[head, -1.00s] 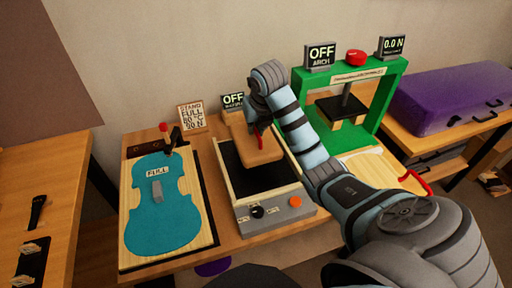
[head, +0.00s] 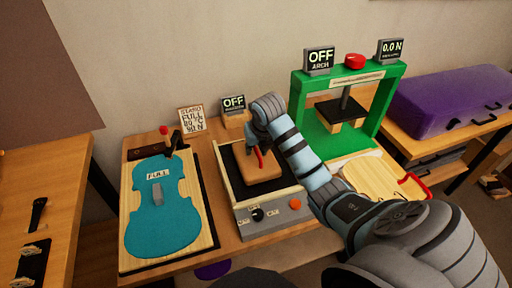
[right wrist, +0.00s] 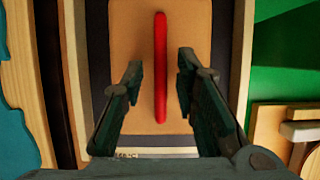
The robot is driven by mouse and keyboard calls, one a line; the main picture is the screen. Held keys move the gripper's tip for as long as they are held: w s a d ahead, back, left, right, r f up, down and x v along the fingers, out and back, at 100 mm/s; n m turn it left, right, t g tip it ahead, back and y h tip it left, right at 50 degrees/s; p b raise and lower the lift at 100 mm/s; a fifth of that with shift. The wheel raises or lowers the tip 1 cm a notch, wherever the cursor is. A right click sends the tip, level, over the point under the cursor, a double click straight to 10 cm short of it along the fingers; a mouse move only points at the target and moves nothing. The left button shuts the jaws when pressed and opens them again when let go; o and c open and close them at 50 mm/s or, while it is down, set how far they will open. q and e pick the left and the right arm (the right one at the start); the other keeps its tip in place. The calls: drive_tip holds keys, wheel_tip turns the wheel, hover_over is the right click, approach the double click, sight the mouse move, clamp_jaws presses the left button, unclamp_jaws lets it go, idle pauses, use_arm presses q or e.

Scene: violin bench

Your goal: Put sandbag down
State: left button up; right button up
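The sandbag is a tan block (head: 262,172) with a red strap handle on top. It lies on the dark bed of the grey box with knobs (head: 270,220), between its pale side walls. My right gripper (head: 257,150) is just above it. In the right wrist view, the open fingers (right wrist: 160,62) stand on both sides of the red handle (right wrist: 160,95), with a clear gap to each side. The sandbag (right wrist: 200,30) lies flat below them. My left gripper is not in view.
A teal violin-shaped plate (head: 165,220) lies on a board at left. A green press (head: 300,105) with a red button stands at right, with a pale wooden plate (head: 375,178) and red handle before it. A purple case (head: 450,98) is farther right. Small display signs stand behind.

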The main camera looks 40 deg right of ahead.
drive_tip(key=shift+r, duration=0.25)
drive_tip(key=p+v, duration=0.1)
drive_tip(key=v, duration=0.4)
drive_tip(key=shift+r, duration=0.4)
drive_tip(key=p+v, duration=0.5)
drive_tip(key=v, duration=0.1)
drive_tip(key=shift+p, duration=0.35)
drive_tip(key=shift+f, duration=0.1)
